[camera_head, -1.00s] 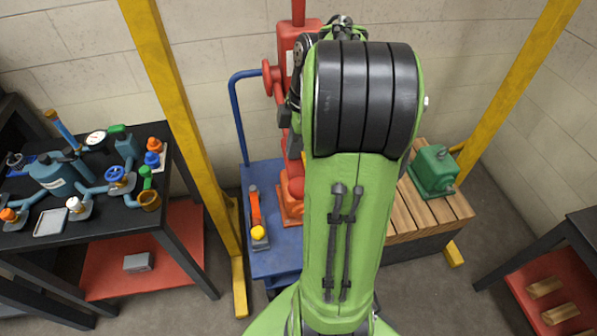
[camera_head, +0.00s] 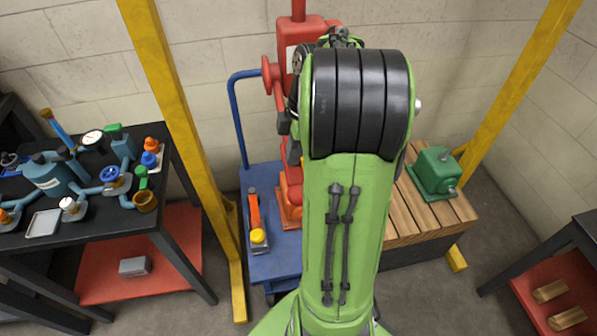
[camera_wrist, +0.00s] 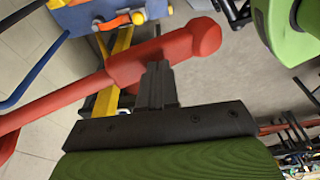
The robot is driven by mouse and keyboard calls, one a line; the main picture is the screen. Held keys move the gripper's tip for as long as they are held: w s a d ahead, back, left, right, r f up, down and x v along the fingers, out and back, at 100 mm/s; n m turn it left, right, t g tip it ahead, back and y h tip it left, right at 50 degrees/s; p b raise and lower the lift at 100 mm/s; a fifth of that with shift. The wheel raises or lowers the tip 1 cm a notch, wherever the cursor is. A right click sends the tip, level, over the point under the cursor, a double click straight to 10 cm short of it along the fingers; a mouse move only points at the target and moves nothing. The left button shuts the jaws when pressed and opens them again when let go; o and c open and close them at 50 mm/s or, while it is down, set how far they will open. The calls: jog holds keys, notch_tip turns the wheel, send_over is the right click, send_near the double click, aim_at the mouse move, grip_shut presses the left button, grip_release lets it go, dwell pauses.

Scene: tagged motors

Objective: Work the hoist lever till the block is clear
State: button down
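A red lever (camera_wrist: 130,68) with a thick rounded end crosses the wrist view from lower left to upper right. My gripper (camera_wrist: 157,68) has its dark fingers together at the lever's thick end; they overlap its near edge and appear to touch it, with nothing seen between them. In the head view the red hoist (camera_head: 300,38) stands against the wall, partly hidden by my green arm, which also hides my gripper. A green block-like motor (camera_head: 436,172) sits on a slatted wooden platform (camera_head: 405,220) to the right. Whether it is the block cannot be told.
Yellow posts (camera_head: 178,110) frame the hoist. A blue cart (camera_head: 275,263) carries an orange-handled tool (camera_head: 255,215); the tool also shows in the wrist view (camera_wrist: 118,21). A black table (camera_head: 100,222) with blue pipe fittings stands left, another black table (camera_head: 588,222) right.

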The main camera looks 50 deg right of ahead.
notch_tip(320, 180, up, 17)
jog(key=p, duration=1.5)
jog(key=shift+f, duration=0.1)
notch_tip(320, 180, down, 2)
jog(key=shift+f+b, duration=0.1)
jog(key=shift+b, duration=1)
